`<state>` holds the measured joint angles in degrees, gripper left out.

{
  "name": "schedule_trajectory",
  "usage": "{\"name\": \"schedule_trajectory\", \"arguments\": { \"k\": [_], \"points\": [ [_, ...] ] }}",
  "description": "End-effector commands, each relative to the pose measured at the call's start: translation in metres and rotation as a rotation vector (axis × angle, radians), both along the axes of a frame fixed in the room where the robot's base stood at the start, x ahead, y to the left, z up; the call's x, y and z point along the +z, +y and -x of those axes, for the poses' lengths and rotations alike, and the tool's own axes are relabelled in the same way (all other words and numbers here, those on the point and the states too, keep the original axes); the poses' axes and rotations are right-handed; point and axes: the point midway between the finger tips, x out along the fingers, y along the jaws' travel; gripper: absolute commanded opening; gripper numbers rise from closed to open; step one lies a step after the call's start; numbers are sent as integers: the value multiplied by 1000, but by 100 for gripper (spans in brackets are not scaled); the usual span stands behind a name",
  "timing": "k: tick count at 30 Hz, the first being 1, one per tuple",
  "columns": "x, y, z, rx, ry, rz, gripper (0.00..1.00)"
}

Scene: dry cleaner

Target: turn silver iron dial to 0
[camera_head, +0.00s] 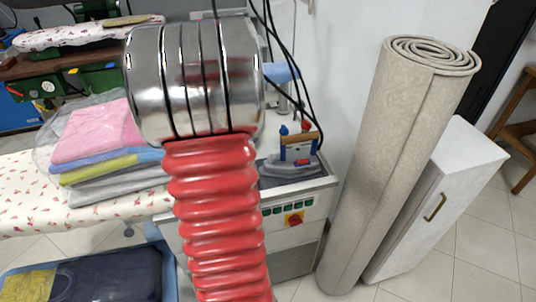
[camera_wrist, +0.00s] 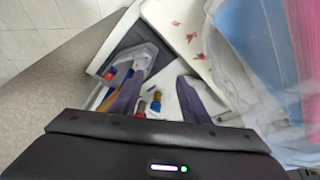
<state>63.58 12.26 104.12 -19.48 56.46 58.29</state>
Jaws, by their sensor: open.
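The silver iron (camera_head: 293,168) with a brown and blue handle rests on the grey pad of the white ironing station, right of my arm in the head view. In the wrist view the iron (camera_wrist: 143,51) is at upper left, partly behind a finger. Small blue and red parts show near it; which one is its dial, and its setting, I cannot tell. The head view does not show the fingers.
A rolled beige carpet (camera_head: 395,150) leans right of the station, beside a white cabinet (camera_head: 440,205). Bagged folded clothes (camera_head: 95,135) lie on the flowered ironing board (camera_head: 20,190) at left. Black cables hang behind the iron. A blue basket (camera_head: 165,265) is below.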

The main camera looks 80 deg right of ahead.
Motion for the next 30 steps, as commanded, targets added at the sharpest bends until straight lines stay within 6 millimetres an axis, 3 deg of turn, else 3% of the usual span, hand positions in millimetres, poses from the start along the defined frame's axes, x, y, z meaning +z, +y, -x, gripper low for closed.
{"name": "schedule_trajectory", "arguments": {
  "k": [12, 30],
  "points": [
    [24, -2, 21, -474, 36, 76, 42],
    [15, -2, 25, -513, 29, 83, 42]
  ]
}}
